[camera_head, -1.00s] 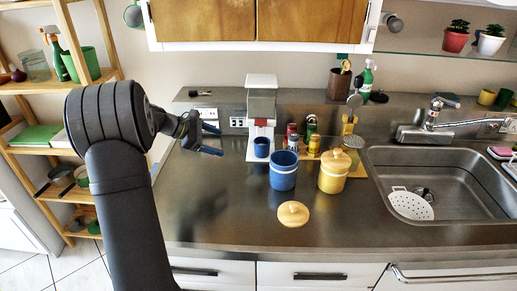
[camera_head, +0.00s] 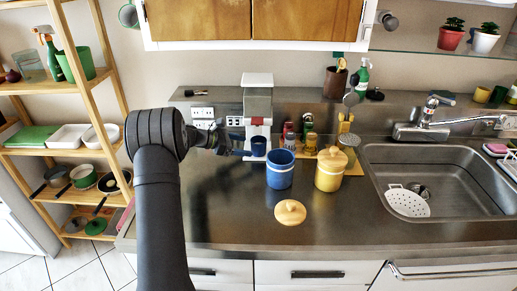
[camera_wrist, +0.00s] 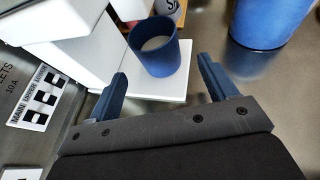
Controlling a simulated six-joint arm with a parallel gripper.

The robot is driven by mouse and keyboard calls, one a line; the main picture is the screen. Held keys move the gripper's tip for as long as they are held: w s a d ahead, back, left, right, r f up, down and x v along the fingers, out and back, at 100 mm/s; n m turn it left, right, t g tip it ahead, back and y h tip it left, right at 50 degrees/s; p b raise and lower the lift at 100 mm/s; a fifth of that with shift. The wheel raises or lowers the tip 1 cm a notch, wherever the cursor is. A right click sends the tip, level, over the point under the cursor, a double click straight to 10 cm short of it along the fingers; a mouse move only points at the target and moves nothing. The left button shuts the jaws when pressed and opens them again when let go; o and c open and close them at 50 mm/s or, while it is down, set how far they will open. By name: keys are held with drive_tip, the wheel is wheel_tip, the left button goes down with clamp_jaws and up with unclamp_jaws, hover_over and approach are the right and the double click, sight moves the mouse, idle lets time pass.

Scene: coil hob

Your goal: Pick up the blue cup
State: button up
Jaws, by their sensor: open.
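The small blue cup (camera_head: 258,147) stands upright on the white base of the white-and-grey coffee machine (camera_head: 257,100). In the wrist view the cup (camera_wrist: 155,57) is ahead of the fingertips, roughly between their lines. A pale surface shows inside it; I cannot tell whether that is liquid. My gripper (camera_head: 240,150) is open and empty, just left of the cup in the head view. In the wrist view its two blue fingers (camera_wrist: 162,75) are spread apart, with the cup not between them.
A larger blue canister (camera_head: 280,172) stands right of the cup and shows in the wrist view (camera_wrist: 265,22). A yellow lidded canister (camera_head: 330,172), a loose lid (camera_head: 290,212) and several spice jars are nearby. The front counter (camera_head: 225,215) is mostly clear.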

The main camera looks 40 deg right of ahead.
sight(258, 146)
drive_tip(key=shift+x, duration=3.35)
drive_tip(key=shift+r, duration=0.15)
drive_tip(key=c, duration=1.1)
drive_tip(key=shift+r, duration=0.2)
